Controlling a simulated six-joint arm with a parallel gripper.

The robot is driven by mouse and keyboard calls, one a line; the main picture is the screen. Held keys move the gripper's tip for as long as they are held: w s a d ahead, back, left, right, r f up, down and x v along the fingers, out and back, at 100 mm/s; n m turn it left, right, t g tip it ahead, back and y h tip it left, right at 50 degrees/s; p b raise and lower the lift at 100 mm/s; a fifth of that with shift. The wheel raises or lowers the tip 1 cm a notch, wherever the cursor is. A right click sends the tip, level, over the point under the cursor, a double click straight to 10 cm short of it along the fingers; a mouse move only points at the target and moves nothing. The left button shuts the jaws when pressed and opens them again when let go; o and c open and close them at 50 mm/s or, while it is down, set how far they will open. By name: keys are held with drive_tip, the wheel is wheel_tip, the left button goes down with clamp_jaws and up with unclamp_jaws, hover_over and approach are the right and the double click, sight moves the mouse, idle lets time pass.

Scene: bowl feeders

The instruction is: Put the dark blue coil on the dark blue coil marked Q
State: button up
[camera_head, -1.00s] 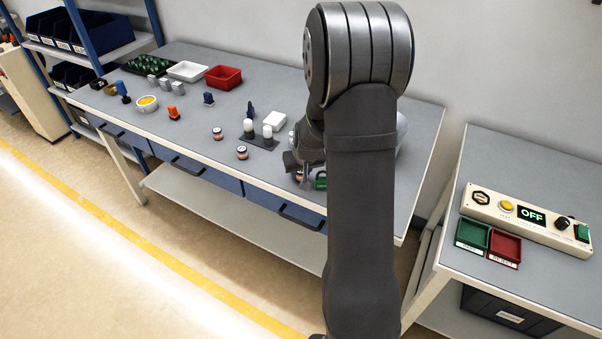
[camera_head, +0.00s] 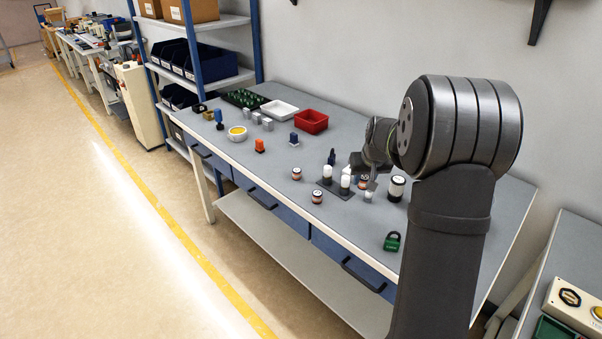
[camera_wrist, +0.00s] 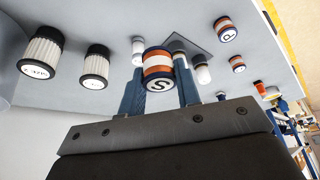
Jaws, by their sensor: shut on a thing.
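My gripper (camera_head: 368,178) is shut on a coil (camera_wrist: 158,68) with dark blue rims, copper and white bands and an S on its end face. In the wrist view, one finger of my gripper (camera_wrist: 157,62) lies on each side of this coil. The held coil also shows small at the jaws in the head view (camera_head: 363,183). Two similar coils stand apart on the table: one (camera_head: 297,173) farther back and one (camera_head: 317,197) nearer the front edge. In the wrist view they show as a larger coil (camera_wrist: 225,31) with a letter I cannot read surely, and a smaller one (camera_wrist: 237,64).
A dark stand with white cylinders (camera_head: 345,181) is just left of my gripper. A small white-topped piece (camera_head: 368,196) and a black-and-white filter (camera_head: 397,188) are close by. A green padlock (camera_head: 392,241) lies nearer the front. A red tray (camera_head: 311,121) is farther back.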

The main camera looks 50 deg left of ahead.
drive_tip(key=w+a+r+n+g, duration=0.1)
drive_tip(key=w+a+n, duration=0.1)
drive_tip(key=a, duration=0.7)
drive_tip(key=w+a+r+n, duration=0.1)
drive_tip(key=w+a+r, duration=0.1)
drive_tip(key=a, duration=0.6)
hover_over(297, 170)
drive_tip(key=shift+n+y, duration=0.3)
wheel_tip(297, 170, down, 7)
drive_tip(key=shift+f, duration=2.05)
drive_tip(key=o, duration=0.6)
drive_tip(key=shift+f, duration=0.15)
drive_tip(key=shift+c, duration=0.2)
drive_tip(key=o, duration=0.4)
drive_tip(key=v, duration=1.2)
